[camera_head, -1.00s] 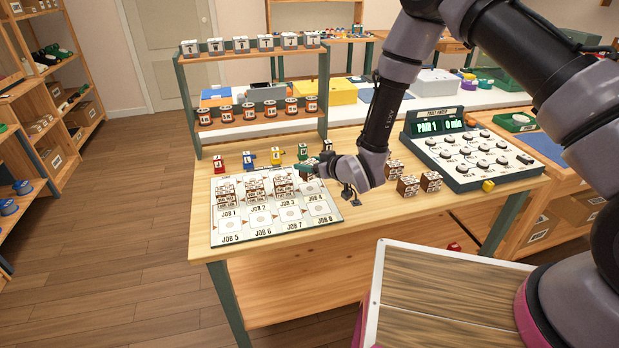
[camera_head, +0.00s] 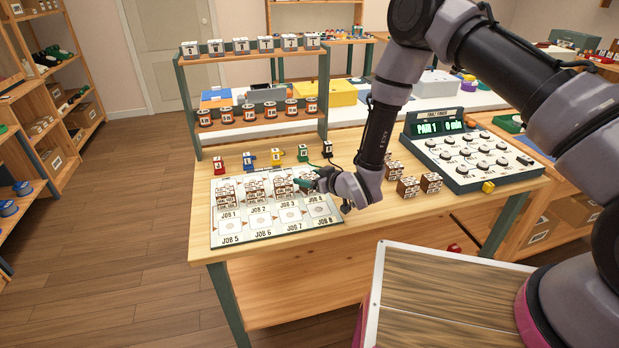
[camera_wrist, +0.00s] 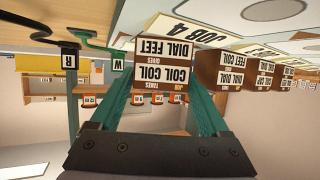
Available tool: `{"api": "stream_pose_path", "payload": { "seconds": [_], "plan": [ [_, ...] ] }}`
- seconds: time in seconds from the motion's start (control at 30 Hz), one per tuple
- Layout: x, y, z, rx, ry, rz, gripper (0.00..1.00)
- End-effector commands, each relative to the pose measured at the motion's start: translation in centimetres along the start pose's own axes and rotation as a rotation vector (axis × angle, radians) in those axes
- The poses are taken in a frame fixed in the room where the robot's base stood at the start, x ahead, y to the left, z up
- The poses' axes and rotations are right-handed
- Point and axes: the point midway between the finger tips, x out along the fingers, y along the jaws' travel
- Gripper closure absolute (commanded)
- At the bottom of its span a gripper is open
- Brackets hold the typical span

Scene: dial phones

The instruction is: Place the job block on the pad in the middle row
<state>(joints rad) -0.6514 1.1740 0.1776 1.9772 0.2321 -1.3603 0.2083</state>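My gripper (camera_wrist: 163,100) is shut on a brown and white job block (camera_wrist: 163,68), whose face reads "coil coil" and "dial feet". The wrist view is upside down. In the head view my gripper (camera_head: 310,181) is at the right end of the board's back row, by the Job 4 pad. The JOB 4 label (camera_wrist: 192,32) shows close beside the held block; I cannot tell whether the block touches the board. The pale job board (camera_head: 262,233) has pads labelled Job 1 to Job 8. Job blocks stand on Job 1 (camera_head: 226,192), Job 2 (camera_head: 255,188) and Job 3 (camera_head: 283,187).
More job blocks (camera_head: 408,187) stand right of my arm, before the dial console (camera_head: 470,158). Small coloured pieces, one of them yellow (camera_head: 276,155), line the board's back edge. A shelf rack (camera_head: 258,120) stands behind. The board's front row is clear.

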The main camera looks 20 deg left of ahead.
Motion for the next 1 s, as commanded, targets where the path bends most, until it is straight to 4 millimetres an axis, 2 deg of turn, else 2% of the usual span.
{"api": "stream_pose_path", "payload": {
  "seconds": [0.17,0.27,0.5,0.7,0.83,1.0],
  "plan": [
    [-0.3,0.0,-0.3,0.0,0.0,0.001,0.21],
    [-1.6,0.1,-0.2,0.001,-0.002,0.001,0.21],
    [-6.8,0.1,-0.2,0.003,-0.003,0.002,0.21],
    [-10.4,0.1,-0.3,0.001,-0.001,0.001,0.21],
    [-11.7,0.0,-0.2,0.0,-0.001,0.001,0.21],
    [-12.2,0.0,-0.3,0.0,0.0,0.0,0.21]
  ]
}}
